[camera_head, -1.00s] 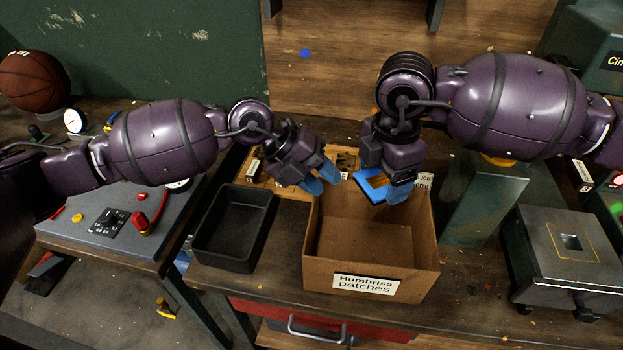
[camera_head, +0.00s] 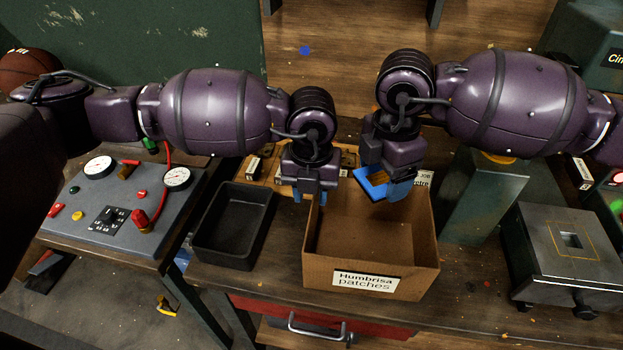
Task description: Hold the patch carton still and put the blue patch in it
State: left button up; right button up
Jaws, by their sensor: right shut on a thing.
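The patch carton (camera_head: 370,262) is an open brown cardboard box with a "Humbrisa patches" label, standing upright on the bench. The part of its inside that shows is bare. My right gripper (camera_head: 385,188) is shut on the blue patch (camera_head: 369,188), over the carton's back part. The fingers and wrist hide part of the patch. My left gripper (camera_head: 310,194) points down at the carton's back left corner. It is open, with one blue fingertip on each side of the left wall's upper edge. I cannot tell whether it touches the wall.
An empty black tray (camera_head: 235,228) stands left of the carton. A wooden board (camera_head: 268,172) with small parts lies behind. A grey metal box (camera_head: 570,255) and a green block (camera_head: 482,200) stand to the right. A control panel (camera_head: 120,215) is at left.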

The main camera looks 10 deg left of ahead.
pick_arm(q)
notch_tip(320, 180, down, 9)
jog(key=shift+r, duration=0.15)
dwell(0.4)
grip_shut()
